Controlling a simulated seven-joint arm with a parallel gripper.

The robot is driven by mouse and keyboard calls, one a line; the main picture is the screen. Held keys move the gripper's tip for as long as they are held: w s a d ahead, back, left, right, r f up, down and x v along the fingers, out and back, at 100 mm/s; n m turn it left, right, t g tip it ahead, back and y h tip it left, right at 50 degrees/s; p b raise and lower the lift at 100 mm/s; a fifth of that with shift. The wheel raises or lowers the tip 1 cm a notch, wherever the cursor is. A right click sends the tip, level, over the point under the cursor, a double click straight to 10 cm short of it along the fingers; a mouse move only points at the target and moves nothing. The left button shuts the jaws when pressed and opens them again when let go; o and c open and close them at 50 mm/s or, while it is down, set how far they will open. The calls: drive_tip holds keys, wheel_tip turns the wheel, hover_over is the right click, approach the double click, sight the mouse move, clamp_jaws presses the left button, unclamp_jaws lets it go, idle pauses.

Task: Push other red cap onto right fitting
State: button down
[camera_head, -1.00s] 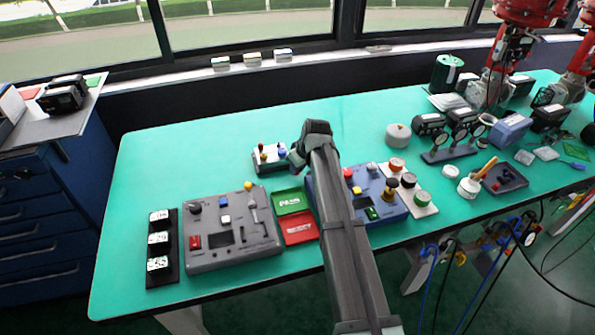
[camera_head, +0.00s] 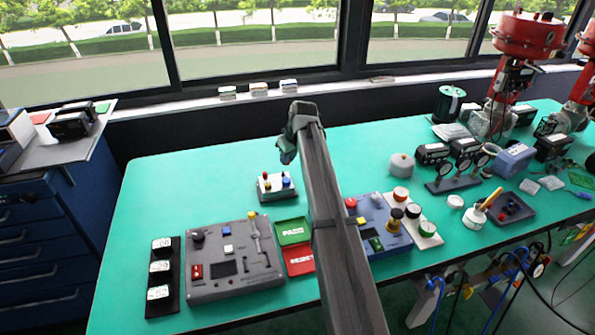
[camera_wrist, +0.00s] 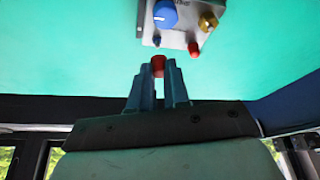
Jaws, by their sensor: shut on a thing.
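My gripper (camera_wrist: 158,82) is shut on a red cap (camera_wrist: 158,64), which sticks out past its fingertips in the wrist view. The valve positioner (camera_wrist: 172,22) is a small pale block at the top of that view, with a large blue knob (camera_wrist: 165,14) and a brass fitting (camera_wrist: 207,21). Another red cap (camera_wrist: 194,47) sits at its near edge. A small dark fitting (camera_wrist: 157,40) shows on the same edge; the held cap is apart from it. In the head view the positioner (camera_head: 276,188) stands on the green table, and my gripper (camera_head: 286,152) is raised above and behind it.
A grey control panel (camera_head: 235,260), green and red trays (camera_head: 292,231), and a blue panel (camera_head: 378,225) lie nearer the front. My arm crosses over the blue panel.

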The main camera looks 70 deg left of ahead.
drive_tip(key=a, duration=0.3)
hover_over(281, 174)
drive_tip(key=shift+w+d+f, duration=0.1)
drive_tip(key=shift+w+f, duration=0.05)
drive_tip(key=shift+f, duration=0.65)
drive_tip(key=shift+w+d+f, duration=0.1)
drive_tip(key=shift+w+f, duration=0.05)
drive_tip(key=shift+f, duration=0.7)
drive_tip(key=shift+w+d+f, duration=0.1)
drive_tip(key=shift+w+f, duration=0.05)
drive_tip(key=shift+f, duration=0.65)
drive_tip(key=shift+f, duration=0.85)
idle(0.4)
drive_tip(key=c, duration=1)
unclamp_jaws()
drive_tip(key=shift+r, duration=0.1)
drive_tip(key=v, duration=1.3)
drive_tip(key=shift+d+r, duration=0.15)
drive_tip(key=shift+r, duration=0.15)
